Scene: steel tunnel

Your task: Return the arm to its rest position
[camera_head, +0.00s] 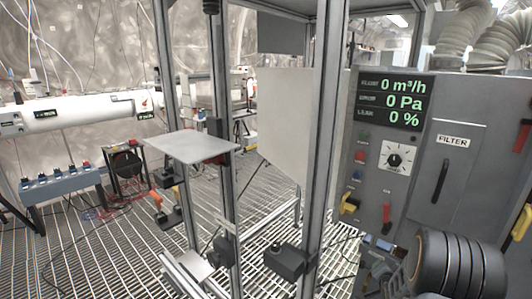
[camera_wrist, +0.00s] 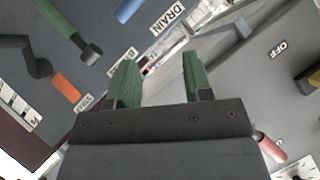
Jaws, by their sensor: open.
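My gripper (camera_wrist: 160,74) shows in the wrist view with its two green fingers apart and nothing between them. It points at a grey panel with a DRAIN label (camera_wrist: 168,16) and an OFF label (camera_wrist: 279,49). In the head view a dark, rounded part of my arm (camera_head: 460,264) stands at the lower right, in front of the grey cabinet (camera_head: 428,212). The gripper's fingers cannot be made out in the head view.
The cabinet carries a lit display (camera_head: 394,101), a dial (camera_head: 395,157), a FILTER door (camera_head: 452,160) and a red handle (camera_head: 387,218). Metal posts (camera_head: 322,150) and a small plate (camera_head: 190,147) stand left of it. Grating floor (camera_head: 105,255) is open at the left.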

